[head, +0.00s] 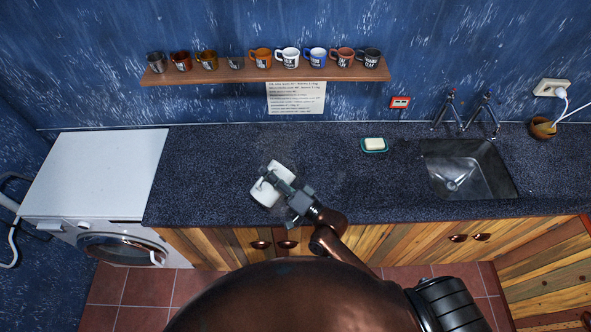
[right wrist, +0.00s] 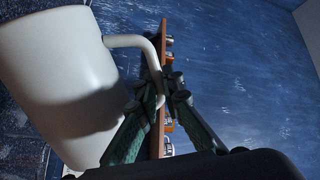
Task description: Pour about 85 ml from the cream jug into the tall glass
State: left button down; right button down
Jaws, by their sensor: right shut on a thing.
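The cream jug (head: 262,195) is a plain off-white vessel over the counter, left of centre in the head view. It fills the left of the right wrist view (right wrist: 62,85), with its handle (right wrist: 135,42) reaching to the fingers. My right gripper (head: 270,180) is shut on the jug's handle; its green-padded fingers show in the right wrist view (right wrist: 150,115). The jug looks tipped well over. Its mouth and contents are hidden, and I see no stream. I cannot clearly make out the tall glass; only a faint pale patch shows by the jug's far side. My left gripper is out of view.
The dark speckled counter (head: 200,180) is mostly clear. A soap dish (head: 374,145) and a sink (head: 468,170) lie to the right. A wall shelf (head: 255,76) carries several mugs above a paper note (head: 296,98). A white washing machine (head: 95,175) stands left.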

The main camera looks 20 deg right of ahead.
aim_at(264, 186)
jog(key=shift+w+d+r+m+t, duration=0.15)
jog(key=shift+w+d+r+m, duration=0.15)
jog(key=shift+d+r+m, duration=0.25)
jog(key=shift+w+d+r+m+t, duration=0.15)
jog(key=shift+w+d+r+m, duration=0.2)
jog(key=shift+d+m, duration=0.25)
dwell(1.0)
jog(key=shift+w+d+r+m+p, duration=0.1)
jog(key=shift+d+m+p, duration=0.15)
jog(key=shift+p, duration=0.05)
dwell(0.5)
jog(key=shift+a+f, duration=0.25)
jog(key=shift+a, duration=0.05)
jog(key=a+f+n, duration=0.1)
jog(key=s+a+f+n, duration=0.1)
jog(key=n, duration=0.1)
jog(key=s+a+f+n+g+b, duration=0.1)
jog(key=shift+n, duration=0.3)
jog(key=shift+s+a+f+n+g+y, duration=0.15)
jog(key=shift+a+f+n, duration=0.15)
jog(key=shift+f+n, duration=0.2)
jog(key=shift+s+a+f+n+g+y, duration=0.15)
jog(key=shift+a+f+n, duration=0.15)
jog(key=shift+n, duration=0.2)
jog(key=shift+f, duration=0.1)
dwell(0.4)
